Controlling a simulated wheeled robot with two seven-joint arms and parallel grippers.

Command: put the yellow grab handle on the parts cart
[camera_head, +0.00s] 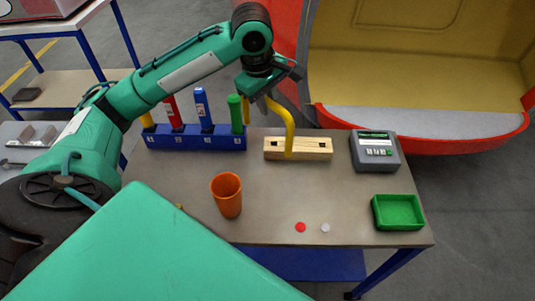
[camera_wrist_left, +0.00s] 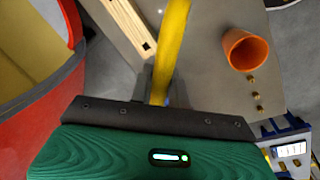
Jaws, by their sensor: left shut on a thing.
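The yellow grab handle (camera_head: 289,128) is a bent yellow bar. My left gripper (camera_head: 268,92) is shut on it above the back of the grey-topped cart (camera_head: 270,205), which has a blue frame. In the head view, the handle's lower end overlaps the pale wooden block (camera_head: 304,153) with two dark holes; I cannot tell if they touch. In the left wrist view, the handle (camera_wrist_left: 171,50) runs up from the gripper (camera_wrist_left: 158,102), beside the wooden block (camera_wrist_left: 128,22). My right gripper is not in view.
A blue rack (camera_head: 195,141) holding coloured tubes stands left of the block. An orange cup (camera_head: 227,195), grey device (camera_head: 375,150), green tray (camera_head: 398,212) and red and white discs (camera_head: 300,227) share the top. A red-and-yellow shell (camera_head: 420,65) stands behind.

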